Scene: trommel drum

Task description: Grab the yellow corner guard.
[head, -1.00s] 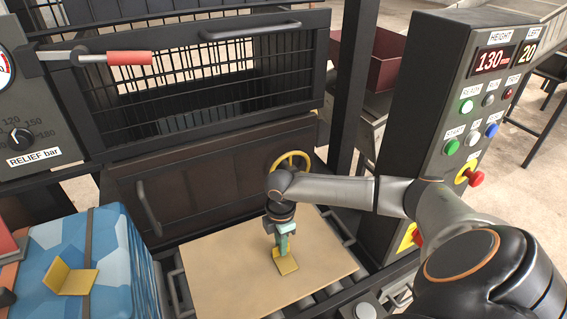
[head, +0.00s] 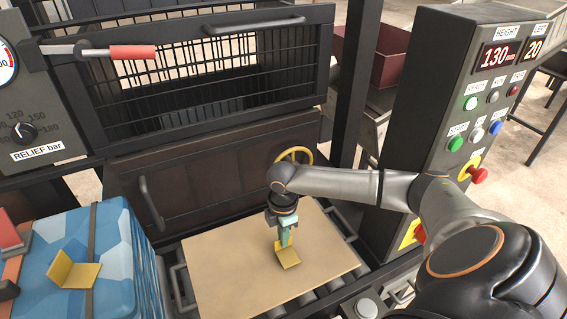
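A yellow corner guard (head: 289,257), a small bent L-shaped piece, is on the tan board (head: 225,283) in the middle. My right gripper (head: 285,241) points down at it from above, its teal fingers touching or just in front of the guard's upright side. The fingers hide part of that side, and I cannot tell whether they are closed on it. A second yellow corner guard (head: 75,273) lies on top of the blue strapped block (head: 112,250) at the left, with no gripper near it. My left gripper is not in view.
Behind the board stand a dark panel with a bar handle (head: 150,205), a yellow handwheel (head: 294,156) and a mesh cage door (head: 215,75). The control cabinet (head: 425,130) stands at right, with a red button (head: 479,175). A red-handled lever (head: 132,52) juts out at upper left.

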